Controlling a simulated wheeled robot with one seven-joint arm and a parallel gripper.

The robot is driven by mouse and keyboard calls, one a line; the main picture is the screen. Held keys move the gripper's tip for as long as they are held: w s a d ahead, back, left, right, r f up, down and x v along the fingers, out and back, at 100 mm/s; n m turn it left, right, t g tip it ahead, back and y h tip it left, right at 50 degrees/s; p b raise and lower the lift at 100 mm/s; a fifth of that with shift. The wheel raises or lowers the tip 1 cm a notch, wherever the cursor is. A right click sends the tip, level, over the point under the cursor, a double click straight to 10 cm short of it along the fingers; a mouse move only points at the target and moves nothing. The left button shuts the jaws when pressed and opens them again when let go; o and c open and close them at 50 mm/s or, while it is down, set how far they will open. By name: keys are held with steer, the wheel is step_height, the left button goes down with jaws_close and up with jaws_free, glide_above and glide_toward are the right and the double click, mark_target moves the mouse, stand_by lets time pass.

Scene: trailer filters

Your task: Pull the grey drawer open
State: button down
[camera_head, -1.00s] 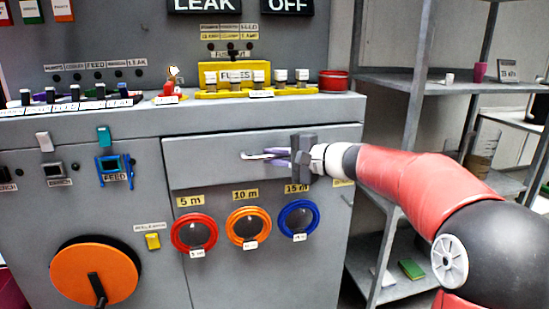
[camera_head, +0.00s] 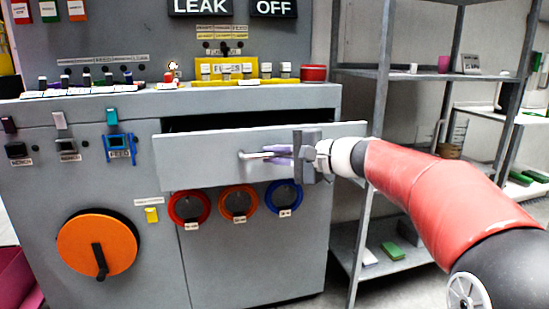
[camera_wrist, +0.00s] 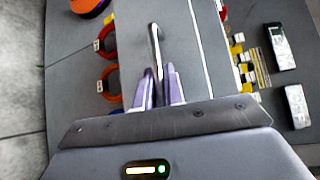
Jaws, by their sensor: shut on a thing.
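The grey drawer (camera_head: 200,160) is part-way out of the grey cabinet, with a dark gap showing above its front. Its metal bar handle (camera_head: 255,155) sits near the middle of the drawer front. My gripper (camera_head: 278,154) comes in from the right and is shut on the handle. In the wrist view the handle (camera_wrist: 154,45) runs down between the two purple fingers of my gripper (camera_wrist: 159,85). The inside of the drawer is hidden behind its front.
Below the drawer are red, orange and blue rings (camera_head: 188,207). An orange dial (camera_head: 97,246) is at the lower left. Fuses on a yellow block (camera_head: 215,69) stand on the cabinet top. A metal shelf (camera_head: 430,75) stands close on the right, behind my arm.

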stand_by(0.3)
steer(key=c, duration=1.5)
jaws_free()
steer(key=v, duration=0.8)
steer(key=shift+s+a, duration=0.1)
